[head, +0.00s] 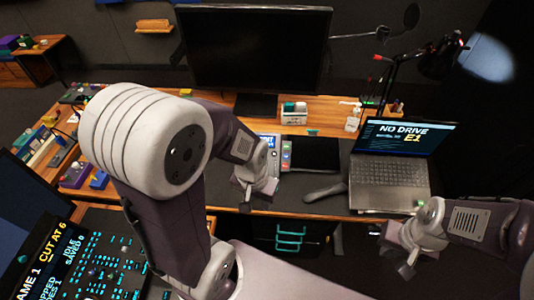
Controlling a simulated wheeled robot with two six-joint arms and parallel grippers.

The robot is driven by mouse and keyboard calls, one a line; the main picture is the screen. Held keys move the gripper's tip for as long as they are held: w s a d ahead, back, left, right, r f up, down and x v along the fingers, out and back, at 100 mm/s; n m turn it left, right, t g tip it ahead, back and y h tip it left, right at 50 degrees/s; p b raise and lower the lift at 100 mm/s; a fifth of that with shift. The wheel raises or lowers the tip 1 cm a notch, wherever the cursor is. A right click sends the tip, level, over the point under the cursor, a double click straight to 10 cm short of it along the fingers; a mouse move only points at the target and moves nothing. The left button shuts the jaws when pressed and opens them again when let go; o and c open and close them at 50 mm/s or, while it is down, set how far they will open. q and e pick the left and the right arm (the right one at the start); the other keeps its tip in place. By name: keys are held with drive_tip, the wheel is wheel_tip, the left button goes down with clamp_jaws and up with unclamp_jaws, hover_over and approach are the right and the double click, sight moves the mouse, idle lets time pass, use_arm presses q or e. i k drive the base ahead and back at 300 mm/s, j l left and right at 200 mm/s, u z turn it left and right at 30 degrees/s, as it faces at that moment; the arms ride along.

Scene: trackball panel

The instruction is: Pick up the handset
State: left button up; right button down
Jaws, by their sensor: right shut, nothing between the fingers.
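A grey, elongated, slightly curved thing (325,192) that looks like the handset lies on the desk near its front edge, just left of the laptop. My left gripper (246,200) hangs at the desk's front edge, to the left of the handset and apart from it. Its fingers are small and partly hidden by the wrist, so I cannot tell whether they are open. My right gripper (402,264) is shut and empty, in front of the desk, below and right of the handset.
An open laptop (390,180) stands right of the handset. A dark tablet-like pad (314,153) and a button panel lie behind it. A large monitor (254,50) and a desk lamp (436,65) stand farther back. A lit control panel (100,250) is at lower left.

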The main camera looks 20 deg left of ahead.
sight(309, 198)
drive_tip(key=i+z, duration=0.1)
drive_tip(key=z, duration=0.25)
drive_tip(key=i+z, duration=0.15)
drive_tip(key=z, duration=0.2)
drive_tip(key=i+j+z, duration=0.1)
drive_tip(key=z, duration=0.2)
